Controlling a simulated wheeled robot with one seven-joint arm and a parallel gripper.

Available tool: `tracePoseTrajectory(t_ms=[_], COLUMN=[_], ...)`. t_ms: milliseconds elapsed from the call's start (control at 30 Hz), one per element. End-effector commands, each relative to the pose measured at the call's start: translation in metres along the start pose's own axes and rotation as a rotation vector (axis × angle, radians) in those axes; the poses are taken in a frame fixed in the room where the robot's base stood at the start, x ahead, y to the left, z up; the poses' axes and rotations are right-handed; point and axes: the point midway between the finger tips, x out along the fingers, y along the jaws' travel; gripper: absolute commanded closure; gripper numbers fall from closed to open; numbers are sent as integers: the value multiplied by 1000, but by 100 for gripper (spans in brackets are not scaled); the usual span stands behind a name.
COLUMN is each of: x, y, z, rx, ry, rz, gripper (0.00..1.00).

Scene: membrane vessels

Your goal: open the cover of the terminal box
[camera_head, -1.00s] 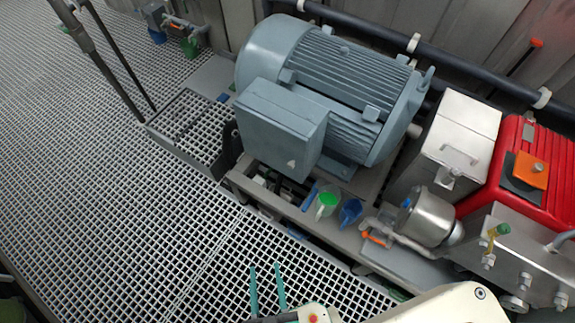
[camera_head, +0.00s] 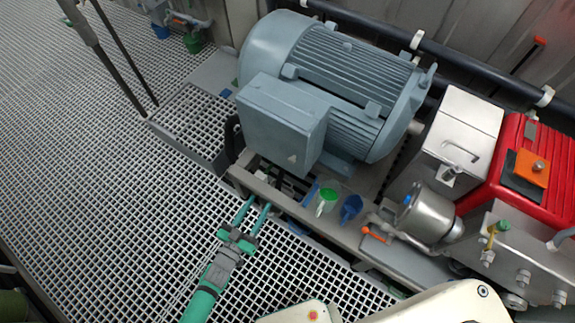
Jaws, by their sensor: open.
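The terminal box (camera_head: 278,128) is a grey-blue box on the near side of the large ribbed motor (camera_head: 335,75). Its cover looks shut, with a small pale mark near its lower right corner. My gripper (camera_head: 257,205) has two teal fingers, apart and empty. In the picture it lies below the terminal box, near the edge of the motor's base frame, and does not touch the box. Its exact height and distance from the frame cannot be told.
A green cup (camera_head: 327,200) and a blue cup (camera_head: 351,208) are on the base frame. A steel box (camera_head: 458,135), a red unit (camera_head: 525,175) and a metal cylinder (camera_head: 430,213) stand at the right. A dark railing (camera_head: 105,60) rises at upper left.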

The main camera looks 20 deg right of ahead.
Motion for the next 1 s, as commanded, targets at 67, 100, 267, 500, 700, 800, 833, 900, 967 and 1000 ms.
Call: tracePoseTrajectory(t_ms=[67,100,267,500,700,800,833,900,967,1000], x=[27,37,69,90,119,137,142,153,162,168], y=[1,1,3,7,14,15,16,16,17,18], z=[2,3,4,4,3,2,2,2,1,1], rx=[-17,-26,-59,-75,-75,-77,-77,-75,-75,-75], ry=[13,18,36,45,44,45,45,43,44,44], rz=[44,59,104,128,134,132,132,129,128,128], gripper=[60,60,60,60,60,60,60,60,60,60])
